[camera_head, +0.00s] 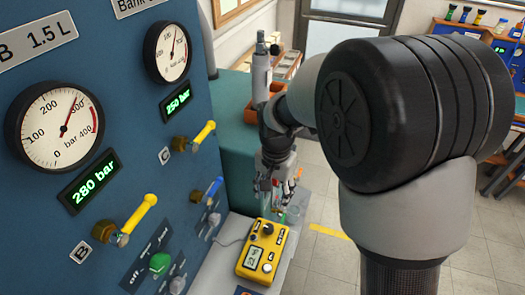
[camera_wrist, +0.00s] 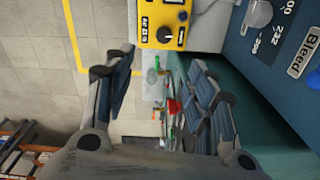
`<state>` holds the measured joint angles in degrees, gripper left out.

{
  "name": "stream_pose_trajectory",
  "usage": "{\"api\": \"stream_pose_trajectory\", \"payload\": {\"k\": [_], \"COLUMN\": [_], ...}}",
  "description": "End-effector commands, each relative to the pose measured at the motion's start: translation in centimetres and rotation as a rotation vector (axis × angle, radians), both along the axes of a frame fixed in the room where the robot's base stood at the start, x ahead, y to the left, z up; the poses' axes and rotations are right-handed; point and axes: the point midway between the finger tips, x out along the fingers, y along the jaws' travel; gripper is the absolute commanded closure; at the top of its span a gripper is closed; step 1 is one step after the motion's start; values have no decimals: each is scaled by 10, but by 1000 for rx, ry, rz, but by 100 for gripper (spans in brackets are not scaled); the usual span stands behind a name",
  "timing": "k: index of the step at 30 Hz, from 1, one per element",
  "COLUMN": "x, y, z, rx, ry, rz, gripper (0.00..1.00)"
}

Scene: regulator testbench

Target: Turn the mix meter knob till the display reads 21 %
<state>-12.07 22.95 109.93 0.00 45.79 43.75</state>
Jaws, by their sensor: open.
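The yellow mix meter (camera_head: 248,264) sits on a light ledge below the blue panel. Its black knob (camera_head: 267,229) is at the end nearer my gripper. Its small display (camera_head: 254,254) is lit, but I cannot read the figures surely. In the wrist view the meter (camera_wrist: 148,40) is at the top, cut by the frame edge, with the knob (camera_wrist: 166,35) at its lower side. My gripper (camera_head: 277,186) is open, with nothing between its fingers. It is above and beyond the meter, apart from the knob; in the wrist view the fingers (camera_wrist: 158,85) are spread below the meter.
The blue panel (camera_head: 110,20) rises at left, with gauges and displays reading 280 bar and 250 bar. Yellow handles (camera_head: 138,214) and a blue handle (camera_head: 213,188) stick out near the meter. Small coloured items (camera_wrist: 172,106) lie beyond the fingers. Floor (camera_head: 325,215) is open at right.

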Motion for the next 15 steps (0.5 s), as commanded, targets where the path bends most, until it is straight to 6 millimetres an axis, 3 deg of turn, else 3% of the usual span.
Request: {"api": "stream_pose_trajectory", "payload": {"k": [10, 15], "x": [7, 6], "y": [8, 7], "z": [-35, -69], "rx": [-5, -6], "ry": [25, 28], "rz": [-34, -34], "gripper": [49, 49]}}
